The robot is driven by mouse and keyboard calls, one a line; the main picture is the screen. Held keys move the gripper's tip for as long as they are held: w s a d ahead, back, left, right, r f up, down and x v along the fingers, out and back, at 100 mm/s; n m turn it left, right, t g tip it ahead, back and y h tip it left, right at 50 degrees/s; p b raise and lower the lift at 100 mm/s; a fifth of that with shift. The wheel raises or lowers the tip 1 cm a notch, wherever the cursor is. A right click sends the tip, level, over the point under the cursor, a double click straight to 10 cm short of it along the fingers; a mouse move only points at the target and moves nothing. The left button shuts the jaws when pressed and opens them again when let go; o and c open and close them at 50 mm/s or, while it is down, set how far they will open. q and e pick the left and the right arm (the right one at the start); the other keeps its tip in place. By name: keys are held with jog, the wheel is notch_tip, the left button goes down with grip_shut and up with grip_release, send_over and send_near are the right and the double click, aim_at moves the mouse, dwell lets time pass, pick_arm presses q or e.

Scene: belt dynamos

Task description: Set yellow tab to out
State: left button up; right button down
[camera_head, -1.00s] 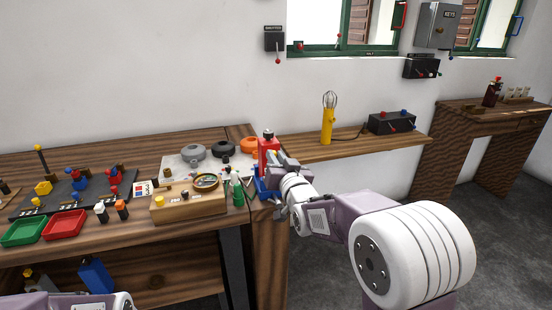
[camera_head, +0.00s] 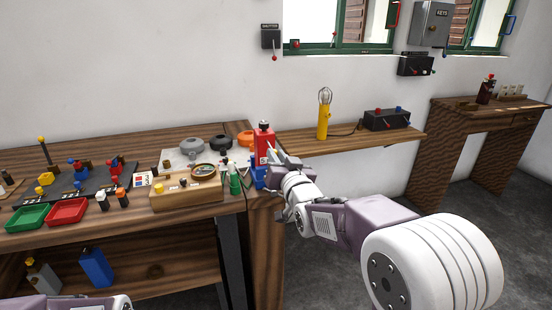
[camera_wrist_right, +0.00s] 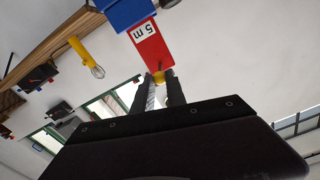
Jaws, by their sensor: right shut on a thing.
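A red case (camera_head: 264,150) marked "5 m" stands on a blue base (camera_head: 258,183) at the right end of the workbench. It also shows in the right wrist view (camera_wrist_right: 150,52), with the blue base (camera_wrist_right: 124,12) behind it. The small yellow tab (camera_wrist_right: 159,77) is at the near end of the red case, between my right fingertips. My right gripper (camera_wrist_right: 160,82) is shut on the tab, close to the red case. In the head view my right gripper (camera_head: 277,157) is just right of the case and hides the tab. My left gripper is out of the picture.
A wooden box with a round dial (camera_head: 186,194) and a green bottle (camera_head: 234,182) stand left of the red case. A shelf (camera_head: 345,143) with a yellow lamp (camera_head: 323,118) and a black switch box (camera_head: 386,120) is behind my right arm. Open floor lies to the right.

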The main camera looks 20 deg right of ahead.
jog(key=shift+w, duration=0.15)
jog(key=c, duration=1.3)
grip_release()
jog(key=shift+c, duration=0.2)
jog(key=s, duration=0.9)
jog(key=shift+d, duration=0.15)
